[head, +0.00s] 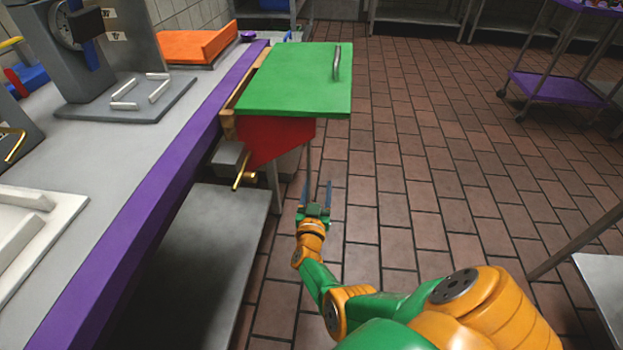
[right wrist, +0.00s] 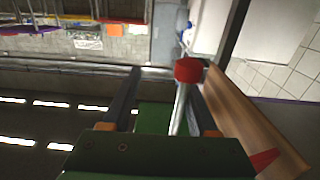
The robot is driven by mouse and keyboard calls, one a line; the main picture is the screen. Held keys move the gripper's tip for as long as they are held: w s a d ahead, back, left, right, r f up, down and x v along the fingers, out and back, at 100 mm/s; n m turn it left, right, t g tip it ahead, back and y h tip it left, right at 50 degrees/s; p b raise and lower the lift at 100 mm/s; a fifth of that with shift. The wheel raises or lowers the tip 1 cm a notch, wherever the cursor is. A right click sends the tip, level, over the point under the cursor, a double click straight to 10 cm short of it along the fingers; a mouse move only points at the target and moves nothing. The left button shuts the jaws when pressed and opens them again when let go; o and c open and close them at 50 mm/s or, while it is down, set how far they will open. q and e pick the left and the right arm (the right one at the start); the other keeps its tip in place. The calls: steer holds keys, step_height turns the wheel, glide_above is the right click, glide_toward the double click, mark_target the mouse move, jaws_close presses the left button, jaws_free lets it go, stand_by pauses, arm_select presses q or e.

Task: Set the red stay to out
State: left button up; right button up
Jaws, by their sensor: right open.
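A red triangular panel (head: 272,138), which looks like the stay, stands under the green flap (head: 300,80) at the counter's end. In the head view my right gripper (head: 316,186) is below the flap and lower right of the red panel, apart from it. Its fingers are open and point away from me. In the right wrist view, a metal rod with a red cap (right wrist: 188,70) appears between or just beyond the open fingers (right wrist: 165,85); I cannot tell its depth or whether it touches. A small red piece (right wrist: 263,160) shows at the lower right. My left gripper is out of view.
A brass lever (head: 241,176) sticks out below the counter beside the red panel. The purple-edged counter (head: 150,195) runs along the left, with a steel lower shelf (head: 205,255). A metal handle (head: 337,62) is on the flap.

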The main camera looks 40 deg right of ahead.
steer(key=shift+w+r, duration=0.1)
stand_by(0.3)
steer(key=p+v, duration=0.3)
steer(key=v, duration=0.4)
steer(key=shift+a, duration=0.1)
